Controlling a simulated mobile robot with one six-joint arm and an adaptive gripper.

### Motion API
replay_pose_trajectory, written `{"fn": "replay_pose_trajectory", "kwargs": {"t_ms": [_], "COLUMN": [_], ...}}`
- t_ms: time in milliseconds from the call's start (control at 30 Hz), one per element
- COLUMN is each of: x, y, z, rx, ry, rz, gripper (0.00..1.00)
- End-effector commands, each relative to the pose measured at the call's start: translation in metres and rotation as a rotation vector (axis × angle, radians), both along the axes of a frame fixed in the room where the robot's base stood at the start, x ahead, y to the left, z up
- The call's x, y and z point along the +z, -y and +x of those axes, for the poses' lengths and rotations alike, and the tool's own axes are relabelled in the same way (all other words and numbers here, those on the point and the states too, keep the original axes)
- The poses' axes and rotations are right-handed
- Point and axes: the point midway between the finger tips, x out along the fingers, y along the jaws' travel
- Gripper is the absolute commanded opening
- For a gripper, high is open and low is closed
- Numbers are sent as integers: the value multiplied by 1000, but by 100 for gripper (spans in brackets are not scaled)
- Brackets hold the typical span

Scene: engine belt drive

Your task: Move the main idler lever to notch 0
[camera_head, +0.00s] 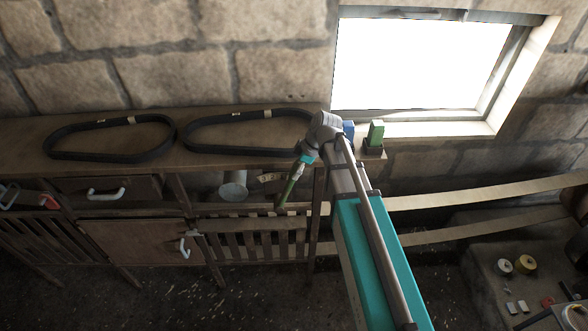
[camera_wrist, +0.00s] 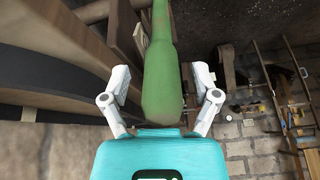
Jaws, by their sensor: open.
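A long green handle (camera_wrist: 160,75), thick at its near end and narrower farther off, shows in the wrist view; it looks like the grip of the lever. My gripper (camera_wrist: 161,82) is open, one finger on each side of the handle, with gaps visible on both sides. In the head view the green handle (camera_head: 288,190) slants down and left from my gripper (camera_head: 303,170), in front of the bench. The lever's pivot and notch marks cannot be made out, so its current notch cannot be told.
Two black belts (camera_head: 110,154) (camera_head: 250,148) lie on the wooden bench (camera_head: 60,124). A green block (camera_head: 376,133) stands in a dark holder near the window. A long pale belt (camera_head: 470,194) runs to the right. A stone block with yellow spools (camera_head: 526,263) is at lower right.

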Motion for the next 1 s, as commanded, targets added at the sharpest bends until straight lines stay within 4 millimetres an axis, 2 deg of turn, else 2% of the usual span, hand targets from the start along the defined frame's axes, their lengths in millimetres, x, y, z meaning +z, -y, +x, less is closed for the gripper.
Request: {"fn": "replay_pose_trajectory", "kwargs": {"t_ms": [567, 767, 1000], "x": [-1, -4, -10], "y": [2, 16, 44], "z": [-5, -16, -39], "rx": [-35, -171, -469], "ry": [-16, -63, -148], "rz": [-10, -52, -135], "gripper": [79, 79, 79]}}
